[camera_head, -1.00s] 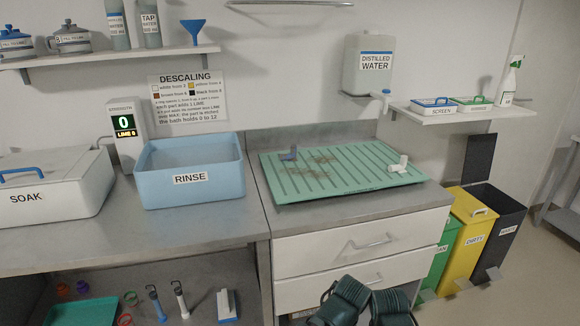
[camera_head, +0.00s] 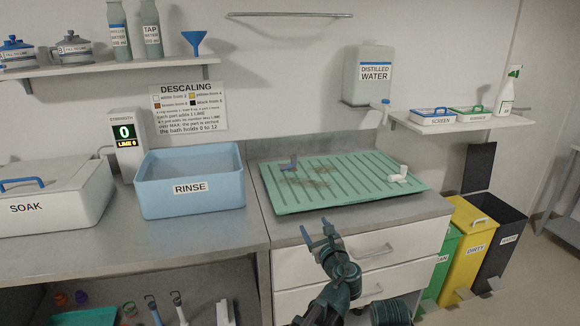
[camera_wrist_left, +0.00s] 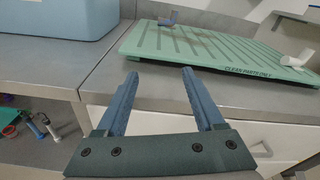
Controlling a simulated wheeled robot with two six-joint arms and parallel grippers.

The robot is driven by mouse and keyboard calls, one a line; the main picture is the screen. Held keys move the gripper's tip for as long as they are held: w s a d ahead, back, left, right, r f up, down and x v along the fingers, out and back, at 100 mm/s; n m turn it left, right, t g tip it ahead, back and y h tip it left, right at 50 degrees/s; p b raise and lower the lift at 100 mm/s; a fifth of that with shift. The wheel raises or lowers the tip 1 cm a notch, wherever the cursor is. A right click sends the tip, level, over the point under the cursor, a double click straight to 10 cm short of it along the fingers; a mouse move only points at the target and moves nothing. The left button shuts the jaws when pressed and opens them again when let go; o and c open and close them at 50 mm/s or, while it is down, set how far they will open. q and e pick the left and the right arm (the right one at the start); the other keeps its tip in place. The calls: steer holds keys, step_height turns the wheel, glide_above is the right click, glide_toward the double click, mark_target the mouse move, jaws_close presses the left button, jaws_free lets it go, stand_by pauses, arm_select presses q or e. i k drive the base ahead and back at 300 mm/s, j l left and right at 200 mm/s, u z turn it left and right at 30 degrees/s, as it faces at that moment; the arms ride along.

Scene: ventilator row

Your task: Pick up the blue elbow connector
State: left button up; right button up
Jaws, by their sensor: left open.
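The blue elbow connector (camera_head: 290,163) stands on the far left part of the green ribbed drain mat (camera_head: 290,203). In the left wrist view the blue elbow (camera_wrist_left: 168,19) shows near the top, on the mat's far edge. A white connector (camera_head: 399,174) sits at the mat's right side. My left gripper (camera_head: 319,231) is open and empty, in front of the counter's front edge and short of the mat. Its two fingers (camera_wrist_left: 158,75) point toward the mat in the left wrist view. My right gripper cannot be made out.
The blue RINSE basin (camera_head: 191,199) stands left of the mat, with the SOAK box (camera_head: 60,215) farther left. The white drawers (camera_head: 380,245) are below the mat. The yellow bin (camera_head: 478,240) and the dark bin (camera_head: 505,245) stand at right.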

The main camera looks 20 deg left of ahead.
mark_target(291, 167)
steer(key=i+j, duration=0.75)
steer(key=i, duration=0.15)
